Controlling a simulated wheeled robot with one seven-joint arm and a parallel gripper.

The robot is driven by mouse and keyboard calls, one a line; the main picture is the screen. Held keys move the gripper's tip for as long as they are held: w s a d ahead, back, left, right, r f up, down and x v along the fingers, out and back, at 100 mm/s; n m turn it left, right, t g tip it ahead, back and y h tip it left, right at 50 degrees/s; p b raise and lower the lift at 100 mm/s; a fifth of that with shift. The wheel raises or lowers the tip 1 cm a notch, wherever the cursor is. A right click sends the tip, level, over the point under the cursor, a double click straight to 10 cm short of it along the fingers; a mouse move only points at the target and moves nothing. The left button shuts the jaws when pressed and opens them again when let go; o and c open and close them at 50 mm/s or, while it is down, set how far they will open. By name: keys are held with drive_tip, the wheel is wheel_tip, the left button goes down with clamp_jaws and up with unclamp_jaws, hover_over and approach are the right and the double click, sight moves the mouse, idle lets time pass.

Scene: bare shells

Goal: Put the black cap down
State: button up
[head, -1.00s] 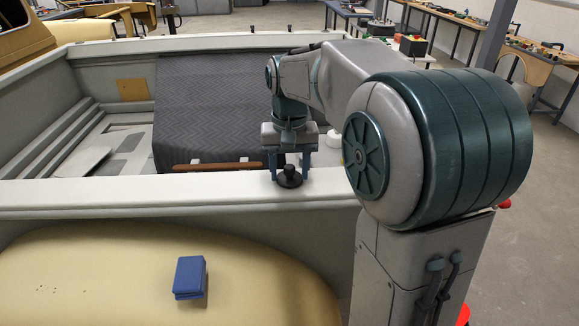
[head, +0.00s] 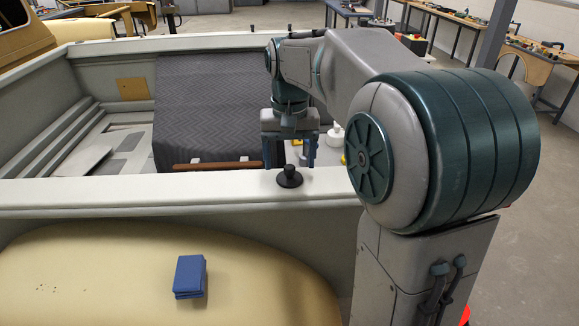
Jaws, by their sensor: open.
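The black cap (head: 290,178) stands upright on the white ledge (head: 200,189) at the near side of the shell, its round flange down and its knob up. My gripper (head: 289,160) is above and apparently just behind the cap, with its blue fingers spread apart and pointing down. It is open and empty. The fingertips are clear of the cap's flange; the exact gap to the knob is hard to tell.
A stack of blue pads (head: 190,276) lies on the tan panel (head: 90,270) in front. A dark quilted cover (head: 212,105) and a brown bar (head: 215,165) are behind the ledge. A white container (head: 336,134) stands right of my gripper. The ledge left of the cap is clear.

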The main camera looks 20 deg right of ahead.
sight(290, 167)
wheel_tip(290, 167, up, 9)
drive_tip(key=s+f+n+t, duration=0.2)
drive_tip(key=s+f+t, duration=0.1)
drive_tip(key=s+f, duration=1.3)
drive_tip(key=s, duration=0.3)
drive_tip(key=shift+f, duration=0.25)
drive_tip(key=shift+s, duration=0.1)
idle(0.8)
